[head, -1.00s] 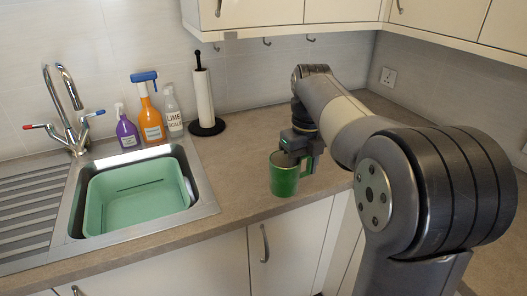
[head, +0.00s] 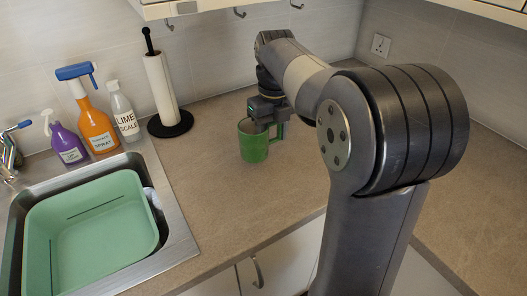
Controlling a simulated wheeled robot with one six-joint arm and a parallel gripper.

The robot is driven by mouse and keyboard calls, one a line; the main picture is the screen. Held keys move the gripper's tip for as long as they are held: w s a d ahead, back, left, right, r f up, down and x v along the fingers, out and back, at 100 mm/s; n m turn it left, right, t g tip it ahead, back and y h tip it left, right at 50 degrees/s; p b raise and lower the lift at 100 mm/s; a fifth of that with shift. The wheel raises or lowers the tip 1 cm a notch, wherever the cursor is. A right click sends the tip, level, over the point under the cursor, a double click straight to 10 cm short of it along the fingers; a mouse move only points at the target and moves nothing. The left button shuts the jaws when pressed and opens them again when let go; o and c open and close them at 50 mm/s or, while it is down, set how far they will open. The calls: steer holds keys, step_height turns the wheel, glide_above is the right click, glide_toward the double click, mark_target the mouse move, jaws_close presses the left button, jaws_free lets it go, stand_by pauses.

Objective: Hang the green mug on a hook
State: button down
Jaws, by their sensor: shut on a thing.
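The green mug (head: 252,146) is upright at the worktop, right of the paper towel stand, with its handle to the right. I cannot tell whether its base touches the worktop. My gripper (head: 266,122) is at the mug's upper right side and shut on it; the fingertips are partly hidden by the mug and the arm. Hooks hang under the wall cabinet: a left hook (head: 170,25), a middle hook (head: 239,13) and a right hook (head: 296,5). All of them look empty, and they are above and behind the mug.
A sink with a green basin (head: 148,205) is at the left. Purple (head: 67,145), orange (head: 97,127) and clear (head: 124,118) bottles stand behind it, beside a paper towel stand (head: 160,85). The wall cabinet (head: 165,8) overhangs the back. The worktop (head: 205,185) around the mug is mostly clear.

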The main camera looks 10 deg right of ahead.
mark_target(273, 143)
steer(key=shift+f, duration=2.95)
steer(key=shift+b, duration=0.3)
steer(key=shift+f, duration=0.15)
steer(key=c, duration=0.8)
jaws_free()
step_height(273, 143, up, 12)
steer(key=shift+r+p, duration=0.15)
steer(key=shift+p, duration=0.7)
